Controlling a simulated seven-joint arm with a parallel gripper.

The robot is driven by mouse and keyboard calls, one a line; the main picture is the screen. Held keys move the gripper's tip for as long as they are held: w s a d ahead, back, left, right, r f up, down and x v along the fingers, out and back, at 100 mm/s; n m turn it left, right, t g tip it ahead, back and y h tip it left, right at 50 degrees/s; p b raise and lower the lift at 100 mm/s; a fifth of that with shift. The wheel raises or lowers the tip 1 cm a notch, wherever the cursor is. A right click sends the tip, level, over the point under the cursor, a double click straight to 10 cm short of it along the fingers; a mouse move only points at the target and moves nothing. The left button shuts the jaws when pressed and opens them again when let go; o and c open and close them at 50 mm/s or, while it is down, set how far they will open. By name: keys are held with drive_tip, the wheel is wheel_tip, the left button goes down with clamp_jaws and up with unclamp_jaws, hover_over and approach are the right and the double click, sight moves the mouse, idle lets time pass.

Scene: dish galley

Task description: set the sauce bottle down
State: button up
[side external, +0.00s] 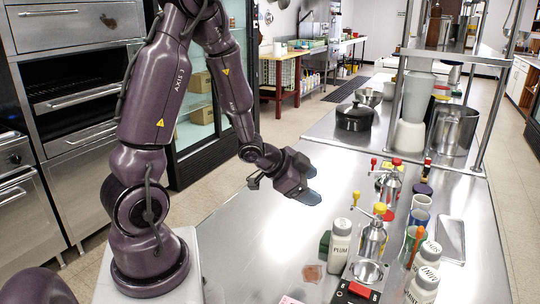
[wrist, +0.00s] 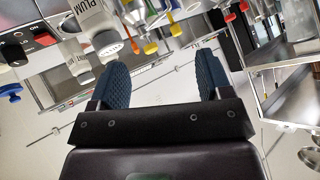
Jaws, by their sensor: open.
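A white bottle labelled PLUM (side external: 340,252) stands upright on the steel counter, right of and nearer the camera than my gripper (side external: 311,192). It also shows at the upper left of the wrist view (wrist: 95,22). More white labelled bottles (side external: 425,284) stand at the right front; one, labelled MINT (wrist: 76,62), shows in the wrist view. Which one is the sauce bottle I cannot tell. My gripper is above the counter with its blue-grey fingers apart. In the wrist view the space between the fingers (wrist: 162,78) is empty, and no bottle touches them.
A metal juicer-like device with yellow knobs (side external: 373,240) and a red-buttoned base (side external: 359,290) stand right of the PLUM bottle. Cups (side external: 419,216), a tray (side external: 451,240) and a black pot (side external: 354,116) stand beyond. The counter left of the PLUM bottle (side external: 255,250) is mostly clear.

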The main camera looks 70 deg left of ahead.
drive_tip(key=s+d+r+n+g+y, duration=0.1)
drive_tip(key=d+r, duration=0.1)
drive_tip(key=r, duration=0.4)
drive_tip(key=s+d+r+n+g+y, duration=0.1)
drive_tip(key=s+d+r+n, duration=0.1)
drive_tip(key=r, duration=0.4)
drive_tip(key=shift+s+d+r+y, duration=0.15)
drive_tip(key=shift+s+d+y, duration=0.15)
drive_tip(key=shift+d, duration=0.15)
drive_tip(key=shift+o, duration=0.2)
drive_tip(key=s+d+r+n+g+h, duration=0.1)
drive_tip(key=s+d+r, duration=0.3)
drive_tip(key=s+d, duration=0.5)
drive_tip(key=shift+s+r+n+g+h, duration=0.35)
drive_tip(key=shift+s+g+h, duration=0.35)
drive_tip(key=shift+g+h, duration=0.15)
drive_tip(key=shift+w, duration=0.1)
